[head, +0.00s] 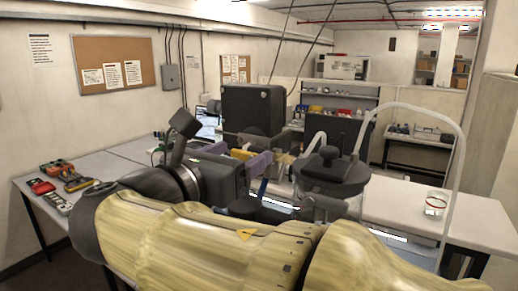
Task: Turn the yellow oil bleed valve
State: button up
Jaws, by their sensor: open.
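My arm's pale yellow links cross the foreground, and the dark wrist leads to my gripper (237,157) near the middle of the bench. Its two purple fingers stand apart, so it is open. A small yellow part (242,154), which looks like the bleed valve, shows between the fingers. I cannot tell whether they touch it. Behind it stands a large black box-shaped unit (253,108). To the right is a clear cylinder with a black knobbed lid (335,172). My wrist and arm hide the lower parts of the equipment.
Several handheld meters (62,185) lie on the left table. A laptop (208,125) stands behind the wrist. The bench around the beaker is mostly clear.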

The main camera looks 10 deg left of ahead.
jog(key=c, duration=1)
jog(key=shift+d+m+b, duration=0.1)
jog(key=shift+m+b, duration=0.4)
jog(key=m+b, duration=0.3)
jog(key=shift+d, duration=0.15)
jog(key=m+b, duration=0.5)
jog(key=shift+s+d+r, duration=0.15)
jog(key=shift+d+r, duration=0.1)
jog(key=m+b, duration=0.3)
jog(key=m, duration=0.1)
jog(key=shift+s+d+r+b, duration=0.15)
jog(key=shift+d+b, duration=0.2)
jog(key=shift+b, duration=0.05)
jog(key=m+b, duration=0.2)
jog(key=m, duration=0.1)
jog(key=m+b, duration=0.1)
jog(key=m, duration=0.1)
jog(key=shift+s+d, duration=0.15)
jog(key=shift+d, duration=0.15)
jog(key=shift+r, duration=0.1)
